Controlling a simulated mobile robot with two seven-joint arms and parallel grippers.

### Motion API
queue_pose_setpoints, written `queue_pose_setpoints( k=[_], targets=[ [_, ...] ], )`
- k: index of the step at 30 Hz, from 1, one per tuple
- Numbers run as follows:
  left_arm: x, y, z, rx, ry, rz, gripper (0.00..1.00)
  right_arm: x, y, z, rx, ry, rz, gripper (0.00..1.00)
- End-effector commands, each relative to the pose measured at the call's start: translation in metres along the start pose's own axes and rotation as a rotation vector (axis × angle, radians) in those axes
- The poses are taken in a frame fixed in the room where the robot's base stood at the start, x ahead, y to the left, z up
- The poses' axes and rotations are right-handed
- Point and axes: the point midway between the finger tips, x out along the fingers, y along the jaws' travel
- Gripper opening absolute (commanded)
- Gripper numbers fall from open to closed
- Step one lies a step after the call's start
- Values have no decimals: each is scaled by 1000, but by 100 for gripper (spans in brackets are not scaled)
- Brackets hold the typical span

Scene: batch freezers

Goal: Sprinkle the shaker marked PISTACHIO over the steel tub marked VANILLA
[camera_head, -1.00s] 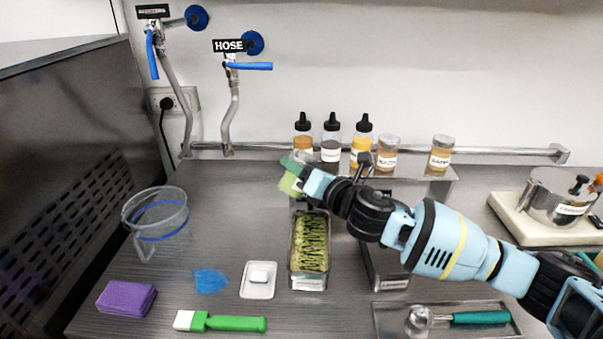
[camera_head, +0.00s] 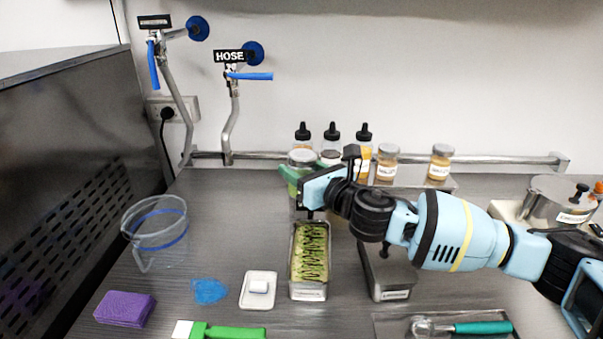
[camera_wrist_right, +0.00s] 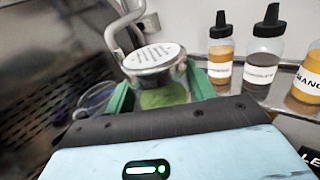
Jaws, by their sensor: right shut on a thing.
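My right gripper (camera_head: 296,177) is shut on a shaker (camera_head: 302,158) with green contents and a steel lid. The shaker is roughly upright behind the open steel tub (camera_head: 309,293). The right wrist view shows its perforated lid (camera_wrist_right: 153,58) on top and its green contents (camera_wrist_right: 163,96) between green fingers. The shaker's label is hidden. The tub holds a pale filling covered with green, with dark zigzag lines; its front label is too small to read. A second steel tub (camera_head: 390,280) stands to its right, partly behind my arm. My left gripper is out of view.
Squeeze bottles (camera_head: 332,140) and two more shakers (camera_head: 387,165) (camera_head: 440,163) stand on the back shelf. A clear jug (camera_head: 158,235), purple sponge (camera_head: 125,308), white dish (camera_head: 258,303) and green-handled spatula (camera_head: 235,332) lie left. A scoop (camera_head: 470,327) rests on a tray at front right.

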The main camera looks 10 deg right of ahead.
Motion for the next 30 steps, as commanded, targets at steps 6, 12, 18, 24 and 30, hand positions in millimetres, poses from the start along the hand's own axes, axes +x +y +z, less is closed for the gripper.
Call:
queue_pose_setpoints(
  k=[6,12,18,24,30],
  targets=[
    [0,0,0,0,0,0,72,0,0,2,-61,0,0,30],
    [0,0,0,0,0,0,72,-1,1,2,-58,0,0,30],
    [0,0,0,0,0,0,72,-18,14,1,-56,1,2,30],
    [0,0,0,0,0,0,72,-38,31,0,-56,1,2,30],
    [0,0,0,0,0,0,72,-59,46,-1,-56,0,1,30]
  ],
)
